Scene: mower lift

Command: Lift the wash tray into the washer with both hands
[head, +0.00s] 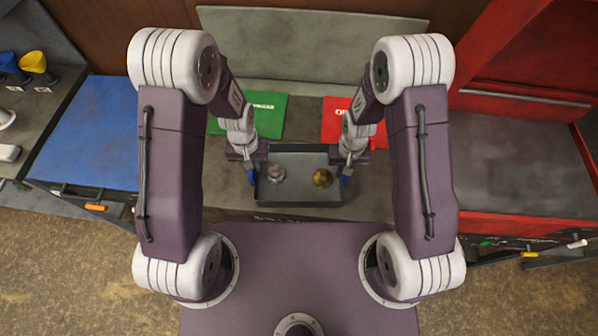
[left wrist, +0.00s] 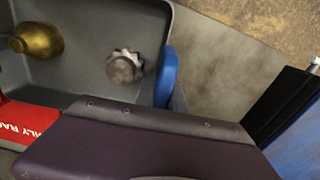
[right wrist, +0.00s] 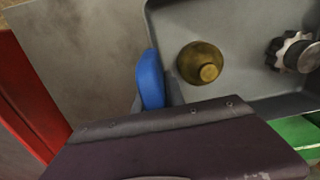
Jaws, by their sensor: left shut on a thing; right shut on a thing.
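The wash tray (head: 300,197) is a grey, open, shallow tray in the middle of the head view, in front of my body. It holds a silver gear (head: 276,174) on the left and a brass part (head: 322,178) on the right. My left gripper (head: 251,177) is shut on the blue handle (left wrist: 166,76) at the tray's left end. My right gripper (head: 346,176) is shut on the blue handle (right wrist: 150,78) at its right end. The tray looks about level; I cannot tell whether it touches the bench. A red, open unit (head: 528,150) at the right is probably the washer.
A green mat (head: 262,112) and a red lettered mat (head: 340,128) lie on the bench behind the tray. A blue-topped surface (head: 88,135) stands at the left, with blue and yellow cups (head: 33,62) beyond it. A pale panel (head: 310,50) stands at the back.

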